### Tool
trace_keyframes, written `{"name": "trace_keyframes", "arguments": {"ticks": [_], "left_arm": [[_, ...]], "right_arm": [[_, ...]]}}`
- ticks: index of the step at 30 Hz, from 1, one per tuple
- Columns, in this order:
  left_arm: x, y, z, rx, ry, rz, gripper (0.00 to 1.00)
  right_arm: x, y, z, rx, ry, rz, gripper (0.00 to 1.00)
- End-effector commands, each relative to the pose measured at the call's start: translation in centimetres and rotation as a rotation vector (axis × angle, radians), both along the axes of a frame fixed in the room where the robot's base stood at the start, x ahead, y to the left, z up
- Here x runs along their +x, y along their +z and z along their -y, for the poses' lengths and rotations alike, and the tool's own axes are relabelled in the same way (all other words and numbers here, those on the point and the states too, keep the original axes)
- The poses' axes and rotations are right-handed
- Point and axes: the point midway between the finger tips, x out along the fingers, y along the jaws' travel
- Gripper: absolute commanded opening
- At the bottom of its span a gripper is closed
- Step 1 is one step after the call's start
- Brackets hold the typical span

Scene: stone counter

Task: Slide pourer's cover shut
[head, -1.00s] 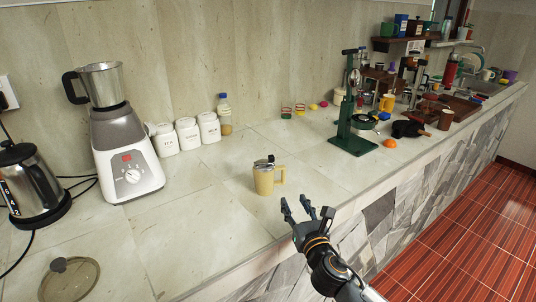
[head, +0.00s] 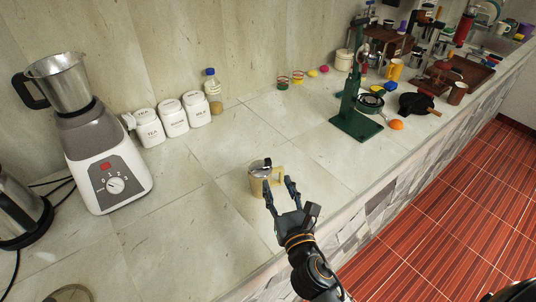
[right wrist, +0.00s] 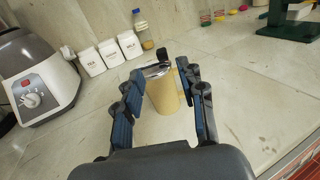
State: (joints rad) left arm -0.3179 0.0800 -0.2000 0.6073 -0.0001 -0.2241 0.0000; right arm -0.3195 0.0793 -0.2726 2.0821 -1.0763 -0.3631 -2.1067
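The pourer (head: 257,184) is a pale yellow jug with a handle on its right and a metal cover (head: 261,167) with a dark tab on top. It stands upright on the stone counter. My right gripper (head: 280,188) is open and its fingertips are right at the front of the pourer, overlapping its lower body and handle in the head view. In the right wrist view the pourer (right wrist: 164,94) stands between the spread fingers (right wrist: 160,85), with no clear contact. The cover (right wrist: 155,69) shows there too; I cannot tell how far it is open. My left gripper is not in view.
A blender (head: 103,165) and white canisters (head: 172,118) stand to the left, with a bottle (head: 213,91) beside them. A green press (head: 355,115) stands to the right, with an orange item (head: 396,125) near it. The counter around the pourer is clear.

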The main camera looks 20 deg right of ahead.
Motion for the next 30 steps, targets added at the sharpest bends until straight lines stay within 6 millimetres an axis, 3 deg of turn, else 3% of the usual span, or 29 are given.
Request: {"name": "trace_keyframes", "arguments": {"ticks": [4, 13, 18, 27, 30], "left_arm": [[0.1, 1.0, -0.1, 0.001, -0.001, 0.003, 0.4], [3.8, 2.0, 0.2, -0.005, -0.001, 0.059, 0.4], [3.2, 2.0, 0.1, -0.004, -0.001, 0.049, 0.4], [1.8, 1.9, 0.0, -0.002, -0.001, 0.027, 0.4], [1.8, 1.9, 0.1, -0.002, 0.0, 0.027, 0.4]], "right_arm": [[3.4, 0.4, 0.2, -0.001, -0.002, 0.003, 0.4], [8.5, 0.2, 0.3, 0.001, -0.001, 0.001, 0.4], [9.6, 0.1, 0.4, 0.0, 0.0, 0.0, 0.4], [9.8, 0.0, 0.4, 0.0, 0.0, 0.0, 0.4], [9.8, 0.0, 0.4, 0.0, 0.0, 0.0, 0.19]]}}
